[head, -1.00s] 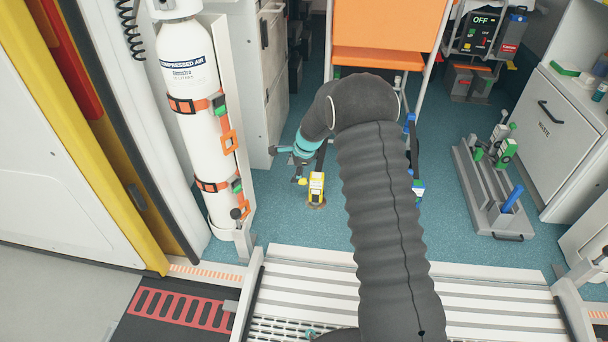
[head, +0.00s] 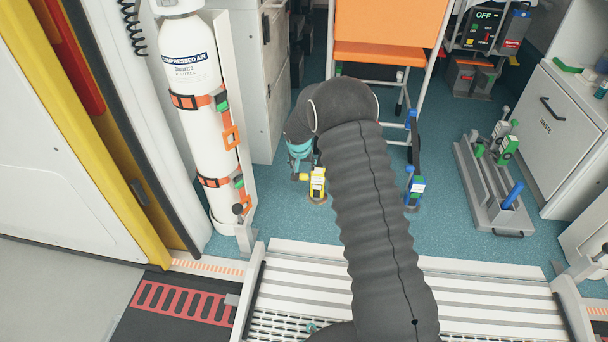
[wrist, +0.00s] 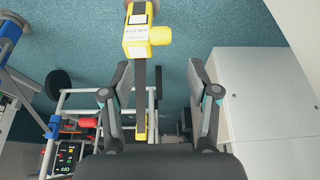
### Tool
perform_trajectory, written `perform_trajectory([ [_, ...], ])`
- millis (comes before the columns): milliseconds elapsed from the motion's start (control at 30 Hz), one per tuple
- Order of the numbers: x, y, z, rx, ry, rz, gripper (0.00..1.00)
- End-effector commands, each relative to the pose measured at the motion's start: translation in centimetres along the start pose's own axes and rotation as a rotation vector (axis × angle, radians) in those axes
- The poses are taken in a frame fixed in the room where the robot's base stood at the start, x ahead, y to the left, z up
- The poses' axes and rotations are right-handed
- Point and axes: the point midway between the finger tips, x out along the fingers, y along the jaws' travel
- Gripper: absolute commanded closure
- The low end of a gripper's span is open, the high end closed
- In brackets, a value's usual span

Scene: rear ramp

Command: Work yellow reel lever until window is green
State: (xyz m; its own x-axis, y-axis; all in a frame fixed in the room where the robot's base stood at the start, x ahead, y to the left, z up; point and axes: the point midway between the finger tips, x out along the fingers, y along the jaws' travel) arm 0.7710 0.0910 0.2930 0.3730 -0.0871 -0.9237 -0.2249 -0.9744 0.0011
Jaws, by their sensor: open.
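The yellow reel (head: 317,183) stands on the blue floor, left of my arm in the head view. In the wrist view the yellow reel (wrist: 136,38) is at the top, with a white label and a rounded yellow part sticking out to the right. A dark strap (wrist: 140,85) runs from it down the picture. I cannot tell a window or its colour. My gripper (wrist: 158,75) is open and empty, its two fingers below the reel in the wrist view and apart from it. In the head view it is mostly hidden behind my wrist, just left of the reel.
A blue reel (head: 415,186) stands right of my arm, by the orange chair (head: 385,35). A white air cylinder (head: 200,120) and a cabinet (head: 262,80) are on the left. A grey rack (head: 490,185) is on the right. The ramp (head: 400,290) is in front.

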Motion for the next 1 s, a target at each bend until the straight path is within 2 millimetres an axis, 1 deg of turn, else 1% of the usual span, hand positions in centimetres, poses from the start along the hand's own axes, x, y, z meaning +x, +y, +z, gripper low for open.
perform_trajectory([
  [33,1.3,0.1,0.1,0.001,-0.003,0.001,0.40],
  [200,4.4,0.0,0.1,0.002,-0.001,0.000,0.40],
  [333,6.7,0.1,0.1,0.003,-0.002,0.000,0.40],
  [500,8.8,0.1,0.0,0.003,0.000,0.000,0.40],
  [600,9.5,0.1,0.1,0.003,-0.001,0.000,0.40],
  [700,9.8,0.0,0.0,0.003,0.000,0.000,0.40],
  [967,9.9,0.0,0.0,0.003,0.000,-0.001,0.40],
  [1000,9.9,0.0,0.0,0.003,0.000,-0.001,0.45],
])
